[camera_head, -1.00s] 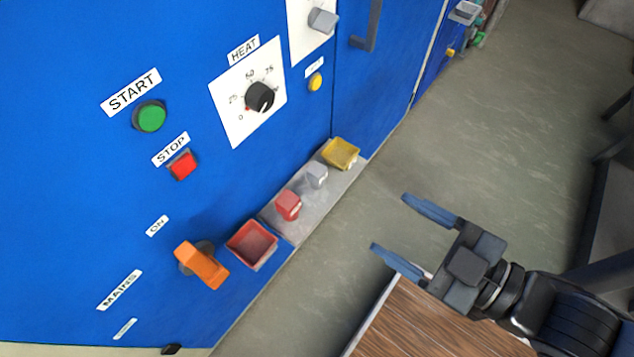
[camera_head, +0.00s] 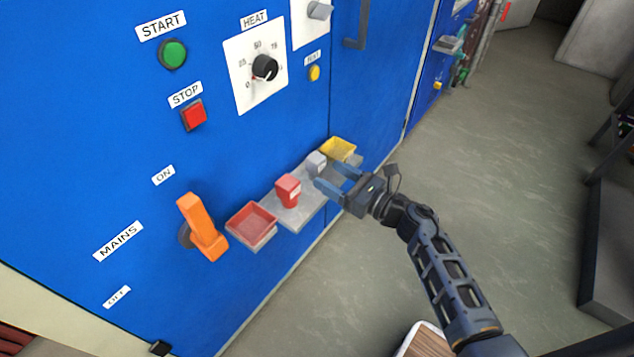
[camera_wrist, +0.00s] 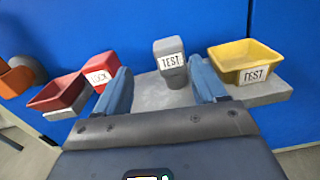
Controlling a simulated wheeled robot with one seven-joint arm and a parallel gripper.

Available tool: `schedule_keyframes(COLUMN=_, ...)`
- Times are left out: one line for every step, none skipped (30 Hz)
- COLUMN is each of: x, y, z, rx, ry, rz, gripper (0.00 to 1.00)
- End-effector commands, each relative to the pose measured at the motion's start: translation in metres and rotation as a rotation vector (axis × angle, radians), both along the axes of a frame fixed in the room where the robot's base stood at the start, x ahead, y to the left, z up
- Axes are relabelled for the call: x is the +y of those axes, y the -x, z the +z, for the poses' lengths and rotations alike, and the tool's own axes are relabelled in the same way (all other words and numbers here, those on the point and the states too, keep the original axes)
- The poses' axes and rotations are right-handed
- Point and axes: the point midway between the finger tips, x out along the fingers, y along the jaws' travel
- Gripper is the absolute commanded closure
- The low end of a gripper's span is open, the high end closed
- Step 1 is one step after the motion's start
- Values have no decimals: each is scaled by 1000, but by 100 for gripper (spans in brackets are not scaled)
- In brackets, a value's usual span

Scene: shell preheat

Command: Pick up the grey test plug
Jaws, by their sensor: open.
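The grey test plug (camera_head: 316,162) stands upright on the grey shelf (camera_head: 298,217) between the red plug and the yellow tray. In the wrist view the grey plug (camera_wrist: 171,62) shows its white TEST label and lies ahead, between the lines of my two fingers, nearer the right one. My gripper (camera_head: 333,177) is open and empty at the front of the shelf, close to the plug. The wrist view also shows my gripper's fingers (camera_wrist: 162,88) apart. I cannot tell whether the plug is fully between the fingertips.
A red plug (camera_head: 287,190) stands just left of my left finger. A red tray (camera_head: 251,226) and a yellow tray (camera_head: 338,149) sit at either side. An orange mains handle (camera_head: 203,228) juts from the blue panel at left.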

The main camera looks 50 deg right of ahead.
Motion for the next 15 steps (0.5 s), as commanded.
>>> schedule_keyframes(x=-8, y=-5, z=-3, rx=5, ry=42, rz=-1, gripper=30)
schedule_keyframes(x=-11, y=-7, z=-4, rx=7, ry=61, rz=-1, gripper=30)
schedule_keyframes(x=-13, y=-8, z=-5, rx=10, ry=80, rz=0, gripper=30)
schedule_keyframes(x=-14, y=-10, z=-5, rx=13, ry=90, rz=1, gripper=30)
schedule_keyframes(x=-14, y=-12, z=-6, rx=14, ry=97, rz=2, gripper=30)
schedule_keyframes(x=-15, y=-15, z=-5, rx=15, ry=101, rz=2, gripper=30)
schedule_keyframes(x=-15, y=-18, z=-5, rx=15, ry=102, rz=2, gripper=30)
schedule_keyframes(x=-15, y=-21, z=-5, rx=14, ry=103, rz=2, gripper=30)
schedule_keyframes(x=-15, y=-25, z=-4, rx=13, ry=102, rz=3, gripper=30)
schedule_keyframes(x=-14, y=-28, z=-4, rx=13, ry=101, rz=3, gripper=30)
schedule_keyframes(x=-14, y=-31, z=-5, rx=13, ry=100, rz=4, gripper=30)
schedule_keyframes(x=-14, y=-35, z=-4, rx=14, ry=100, rz=3, gripper=30)
schedule_keyframes(x=-14, y=-38, z=-4, rx=14, ry=100, rz=3, gripper=30)
schedule_keyframes(x=-14, y=-40, z=-3, rx=14, ry=100, rz=2, gripper=30)
schedule_keyframes(x=-15, y=-45, z=-2, rx=14, ry=100, rz=2, gripper=30)
